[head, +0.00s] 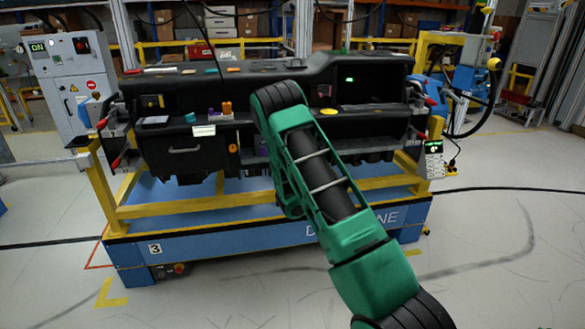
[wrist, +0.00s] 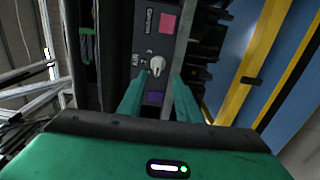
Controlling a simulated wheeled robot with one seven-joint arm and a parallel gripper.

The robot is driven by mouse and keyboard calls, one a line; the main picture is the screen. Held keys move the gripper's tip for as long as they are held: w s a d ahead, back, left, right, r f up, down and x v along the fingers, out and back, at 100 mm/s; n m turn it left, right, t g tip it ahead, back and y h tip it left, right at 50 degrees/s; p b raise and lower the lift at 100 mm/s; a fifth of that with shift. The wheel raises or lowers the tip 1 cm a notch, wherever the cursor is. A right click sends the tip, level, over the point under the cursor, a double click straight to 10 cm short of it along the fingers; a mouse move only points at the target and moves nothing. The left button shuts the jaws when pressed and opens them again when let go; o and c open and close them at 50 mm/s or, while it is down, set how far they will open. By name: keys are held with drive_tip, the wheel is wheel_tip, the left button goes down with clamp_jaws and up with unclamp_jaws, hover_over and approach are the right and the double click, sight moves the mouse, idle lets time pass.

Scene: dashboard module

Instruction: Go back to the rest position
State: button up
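My green arm reaches up to the black dashboard module (head: 370,121) in the head view, and it hides my gripper there. In the wrist view my gripper (wrist: 159,82) shows two green fingers set apart, with nothing held between them. A pale rotary knob (wrist: 157,66) on a dark panel lies just past the fingertips, in line with the gap. A gap shows on each side of the knob. A pink square (wrist: 168,23) and a purple patch (wrist: 153,99) are on or near the same panel.
The dashboard rests on a yellow frame (head: 165,209) over a blue base (head: 220,240). A grey control cabinet (head: 70,80) stands at left. A black hose (head: 485,110) hangs at right. The grey floor (head: 480,240) in front is mostly clear.

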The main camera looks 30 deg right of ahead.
drive_tip(key=shift+d, duration=0.15)
drive_tip(key=s+d+r+m+g+h, duration=0.5)
drive_tip(key=s+d+r+m, duration=0.2)
drive_tip(key=d+m, duration=0.1)
drive_tip(key=s+d+r+m+g+y, duration=0.1)
drive_tip(key=s+m+g, duration=0.2)
drive_tip(key=s, duration=0.3)
drive_tip(key=s+r+m+g, duration=0.2)
drive_tip(key=s+m, duration=0.1)
drive_tip(key=s, duration=0.2)
drive_tip(key=s+a+r+m+g+y, duration=0.1)
drive_tip(key=s+a+m+g+y, duration=0.1)
drive_tip(key=s+a, duration=0.6)
drive_tip(key=s+a+m+g+y, duration=0.2)
drive_tip(key=s+a+y, duration=0.3)
drive_tip(key=s, duration=1)
drive_tip(key=s+a+r+m+g+y, duration=0.1)
drive_tip(key=s+a+m+g+y, duration=0.1)
drive_tip(key=s+a, duration=0.9)
drive_tip(key=shift+s+a+r+g+y, duration=0.2)
drive_tip(key=shift+a+r+g+y, duration=0.2)
drive_tip(key=shift+y, duration=0.4)
drive_tip(key=shift+d, duration=0.2)
